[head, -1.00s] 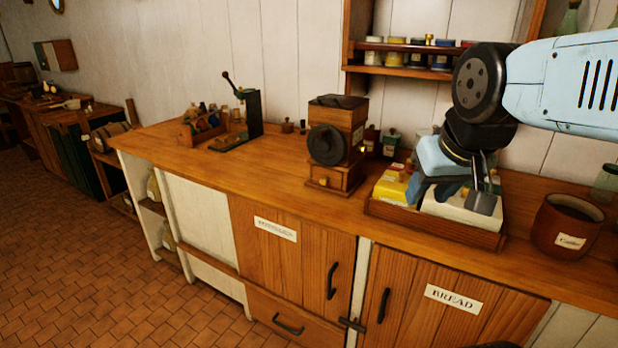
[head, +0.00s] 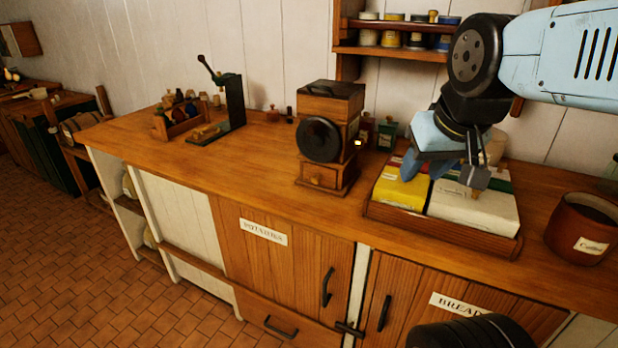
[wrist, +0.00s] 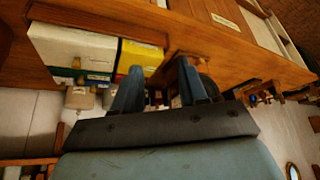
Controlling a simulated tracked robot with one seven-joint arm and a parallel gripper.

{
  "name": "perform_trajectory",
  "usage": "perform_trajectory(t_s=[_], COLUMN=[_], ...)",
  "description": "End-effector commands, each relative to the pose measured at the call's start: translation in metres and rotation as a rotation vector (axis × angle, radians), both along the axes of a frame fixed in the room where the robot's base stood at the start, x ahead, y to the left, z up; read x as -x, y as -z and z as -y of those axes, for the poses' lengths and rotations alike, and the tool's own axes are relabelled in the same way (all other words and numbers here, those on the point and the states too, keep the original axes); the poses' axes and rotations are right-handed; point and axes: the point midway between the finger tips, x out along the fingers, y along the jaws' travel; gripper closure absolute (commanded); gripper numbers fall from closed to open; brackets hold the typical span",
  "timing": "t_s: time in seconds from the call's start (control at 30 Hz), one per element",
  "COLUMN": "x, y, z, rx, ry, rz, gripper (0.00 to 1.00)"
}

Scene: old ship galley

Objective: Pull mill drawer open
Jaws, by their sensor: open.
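The wooden mill (head: 331,108) stands on the counter, with a round dark wheel on its front. Its small drawer (head: 322,177) is low in the base, has a little knob, and looks shut. My gripper (head: 444,174) is open and empty, to the right of the mill, above the tray of boxes and apart from the drawer. In the wrist view my gripper (wrist: 158,70) has its two blue fingers spread, with the mill partly hidden behind the right finger. The drawer cannot be made out clearly there.
A wooden tray (head: 440,235) holds a white box (head: 474,207) and a yellow box (head: 400,187) under my gripper. A brown crock (head: 583,230) stands at right. Small bottles stand just right of the mill.

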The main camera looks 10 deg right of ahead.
Motion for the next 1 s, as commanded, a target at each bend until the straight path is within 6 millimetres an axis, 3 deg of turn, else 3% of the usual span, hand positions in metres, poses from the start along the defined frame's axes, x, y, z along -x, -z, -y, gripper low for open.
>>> perform_trajectory(t_s=[0.13,0.37,1.0], x=[-0.001,-0.010,-0.063], y=[0.001,0.019,0.086], z=[0.000,0.006,0.015], rx=[0.005,0.108,0.713], ry=[-0.005,-0.098,-0.613], rz=[-0.006,-0.115,-0.600], gripper=[0.48,0.48,0.48])
